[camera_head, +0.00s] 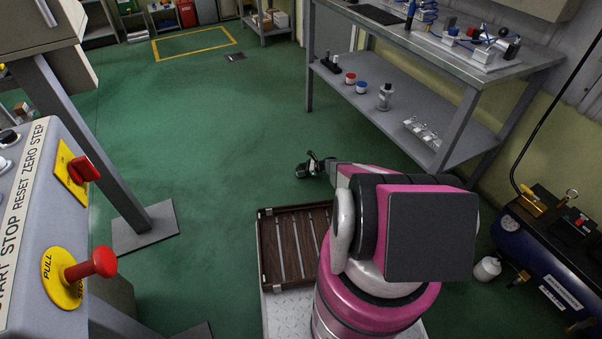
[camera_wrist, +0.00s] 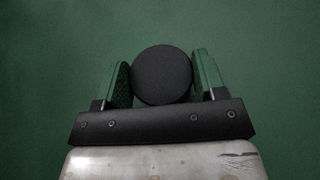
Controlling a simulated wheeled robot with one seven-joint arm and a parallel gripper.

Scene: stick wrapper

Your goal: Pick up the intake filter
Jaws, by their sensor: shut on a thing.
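The intake filter appears to be the dark round thing (camera_wrist: 162,75) between the two fingers of my gripper (camera_wrist: 162,80) in the wrist view. Its round dark face shows, with a finger close on each side. Only green floor shows around it. In the head view my gripper (camera_head: 318,166) is beyond my pink and white arm, above the green floor. A small dark thing is at its end there, too small to make out clearly.
A slatted brown tray (camera_head: 262,250) lies left of my arm. A metal workbench (camera_head: 450,50) with a lower shelf stands at the right. A control panel (camera_head: 40,220) with red knobs is at the left. A dark blue compressor (camera_head: 545,265) stands at the lower right. The middle floor is clear.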

